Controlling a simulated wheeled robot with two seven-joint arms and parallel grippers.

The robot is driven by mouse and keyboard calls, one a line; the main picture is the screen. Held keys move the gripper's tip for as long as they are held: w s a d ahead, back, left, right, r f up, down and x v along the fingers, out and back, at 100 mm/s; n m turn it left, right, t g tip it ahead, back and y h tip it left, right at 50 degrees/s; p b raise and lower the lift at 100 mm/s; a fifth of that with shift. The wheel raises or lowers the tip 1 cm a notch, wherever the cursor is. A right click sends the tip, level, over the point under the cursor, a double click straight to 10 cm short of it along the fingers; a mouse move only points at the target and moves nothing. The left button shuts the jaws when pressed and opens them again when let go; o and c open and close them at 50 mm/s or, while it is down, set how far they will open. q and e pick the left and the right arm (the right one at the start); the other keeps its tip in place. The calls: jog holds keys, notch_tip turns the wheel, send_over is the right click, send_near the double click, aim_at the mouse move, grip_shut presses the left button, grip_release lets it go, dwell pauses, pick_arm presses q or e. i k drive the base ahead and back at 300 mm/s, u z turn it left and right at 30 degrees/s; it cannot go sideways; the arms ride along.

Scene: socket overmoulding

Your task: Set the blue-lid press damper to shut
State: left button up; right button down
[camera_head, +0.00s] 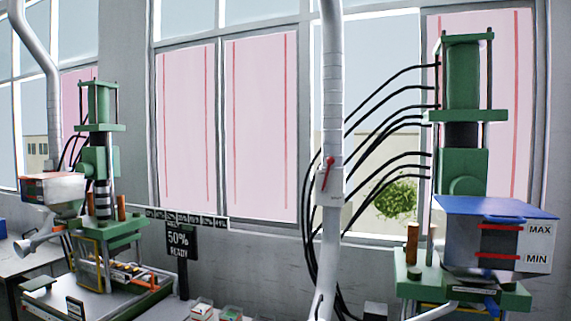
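The press with the blue lid (500,207) stands at the right, a tall green machine (462,75). Its clear hopper (465,235) carries red bands and MAX and MIN marks. A white vertical duct (332,80) runs down to the left of this press. A damper (329,181) sits on the duct with a red lever (327,168). The lever lies nearly along the duct, its upper end tilted slightly right. Neither of my grippers is in view, and nothing touches the lever.
A second green press (99,160) with a red-lidded hopper (52,188) stands at the left. A sign (181,241) reads 50% READY. Black hoses (385,120) arch between the duct and the right press. Small boxes (202,309) sit at the bottom middle.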

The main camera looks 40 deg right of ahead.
aim_at(330, 161)
jog(key=u, duration=0.15)
jog(key=i, duration=1.4)
jog(key=z, duration=1)
jog(key=i, duration=1.05)
jog(key=z, duration=1.15)
